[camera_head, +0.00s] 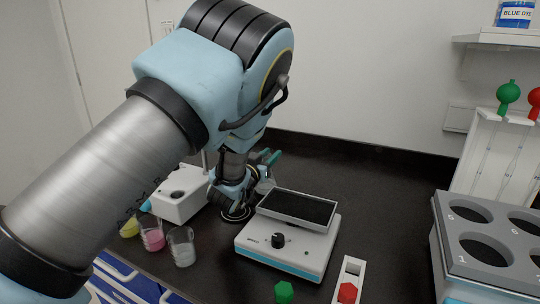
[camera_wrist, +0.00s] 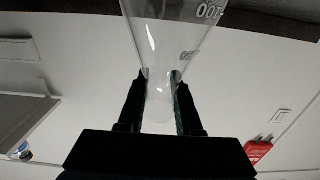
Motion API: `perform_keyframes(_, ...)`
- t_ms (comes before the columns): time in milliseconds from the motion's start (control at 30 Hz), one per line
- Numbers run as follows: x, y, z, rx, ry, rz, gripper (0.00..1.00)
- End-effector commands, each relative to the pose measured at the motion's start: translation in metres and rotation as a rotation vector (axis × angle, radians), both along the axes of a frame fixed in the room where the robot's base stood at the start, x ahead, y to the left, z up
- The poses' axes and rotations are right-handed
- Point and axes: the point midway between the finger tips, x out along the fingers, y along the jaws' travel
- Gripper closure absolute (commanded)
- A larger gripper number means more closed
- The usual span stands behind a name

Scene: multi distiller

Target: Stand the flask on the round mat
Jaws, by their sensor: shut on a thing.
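My gripper (camera_wrist: 160,95) is shut on the neck of a clear glass flask (camera_wrist: 172,35). In the wrist view the flask's wide, marked body is at the top, towards the dark counter, and that view looks upside down. In the head view part of the flask (camera_head: 265,184) shows beside my wrist, behind the stirrer plate; it looks roughly upright. The round mat (camera_head: 236,215), dark with pale rings, lies on the counter under my wrist and is partly hidden. I cannot tell whether the flask's base touches anything.
A white device with a black plate (camera_head: 285,245) stands just right of the mat. A white box (camera_head: 180,207) is to its left, with beakers (camera_head: 182,247) in front. A grey rack (camera_head: 485,240) stands at the right. The back counter is clear.

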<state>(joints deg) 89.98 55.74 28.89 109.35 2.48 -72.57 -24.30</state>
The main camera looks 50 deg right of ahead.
Motion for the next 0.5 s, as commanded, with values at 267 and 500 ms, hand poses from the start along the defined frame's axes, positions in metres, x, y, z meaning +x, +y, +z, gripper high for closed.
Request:
perform_keyframes(267, 0.0002, 0.0001, -0.0008, 0.000, 0.000, 0.000, 0.38)
perform_keyframes(500, 0.0002, 0.0001, -0.0004, 0.000, 0.000, 0.000, 0.36)
